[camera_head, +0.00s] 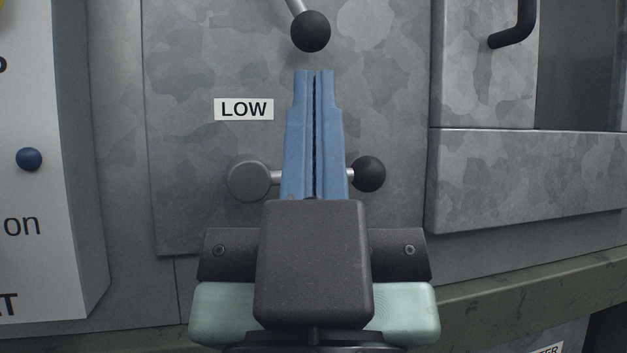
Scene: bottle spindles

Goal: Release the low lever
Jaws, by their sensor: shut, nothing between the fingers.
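The low lever is a metal rod with a round grey hub (249,181) at its left and a black ball knob (368,174) at its right end. It lies about level below the white LOW label (244,109) on the grey panel. My gripper (314,74) points up in the picture with its blue fingers shut and nothing between them. The fingers overlap the lever's middle and hide most of the rod. I cannot tell whether they touch it.
Another lever with a black ball knob (310,31) hangs just above my fingertips. A black handle (514,27) is on a cabinet at the upper right. A white box with a blue button (29,159) juts out at the left. A green ledge (520,290) runs at the lower right.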

